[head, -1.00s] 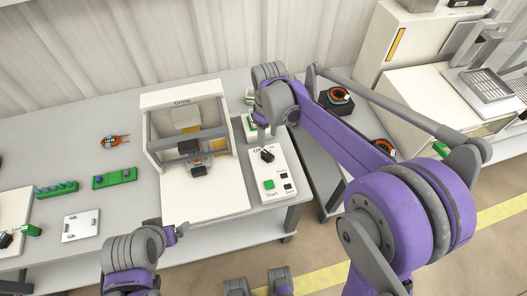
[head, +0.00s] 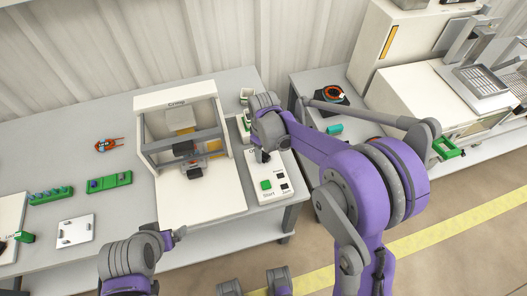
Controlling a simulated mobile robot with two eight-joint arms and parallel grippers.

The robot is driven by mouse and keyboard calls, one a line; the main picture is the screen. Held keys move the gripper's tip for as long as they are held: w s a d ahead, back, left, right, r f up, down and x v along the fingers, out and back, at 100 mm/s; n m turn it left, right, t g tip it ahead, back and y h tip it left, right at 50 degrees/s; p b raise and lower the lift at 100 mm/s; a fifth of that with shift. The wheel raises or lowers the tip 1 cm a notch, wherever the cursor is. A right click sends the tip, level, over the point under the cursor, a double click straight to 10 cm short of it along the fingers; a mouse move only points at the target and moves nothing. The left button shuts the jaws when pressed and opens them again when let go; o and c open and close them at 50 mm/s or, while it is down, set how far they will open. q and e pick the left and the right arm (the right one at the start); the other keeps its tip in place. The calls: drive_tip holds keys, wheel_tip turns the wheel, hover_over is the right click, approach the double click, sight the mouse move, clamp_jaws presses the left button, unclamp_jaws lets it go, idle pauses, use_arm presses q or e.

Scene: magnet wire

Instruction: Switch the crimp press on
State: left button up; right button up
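The crimp press (head: 222,140) is a white box-shaped machine with an open front, on the grey workbench. Its white control panel (head: 285,199) lies to its right, with a green Start button (head: 266,185) and small black buttons. A black switch knob (head: 262,157) sits at the panel's far part, partly hidden by my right gripper. My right gripper (head: 262,148) points down right over the knob; I cannot tell whether it touches it, and its fingers are mostly hidden. My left gripper (head: 170,238) is near the bench's front edge, below the press, away from the panel; its opening is unclear.
Green racks (head: 110,181), a white plate (head: 75,229) and orange-handled pliers (head: 108,145) lie on the left of the bench. Small containers (head: 246,96) stand behind the panel. A second bench with a large white machine (head: 420,95) is at right, across a gap.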

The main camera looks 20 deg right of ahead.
clamp_jaws()
drive_tip(key=shift+m, duration=0.3)
drive_tip(key=m+b, duration=0.1)
drive_tip(key=m, duration=0.1)
drive_tip(key=shift+m, duration=0.4)
drive_tip(key=m+b, duration=0.1)
drive_tip(key=m, duration=0.2)
drive_tip(key=shift+m, duration=0.3)
drive_tip(key=m, duration=0.3)
drive_tip(key=shift+m, duration=0.3)
drive_tip(key=shift+m+b, duration=0.4)
drive_tip(key=shift+m, duration=1.2)
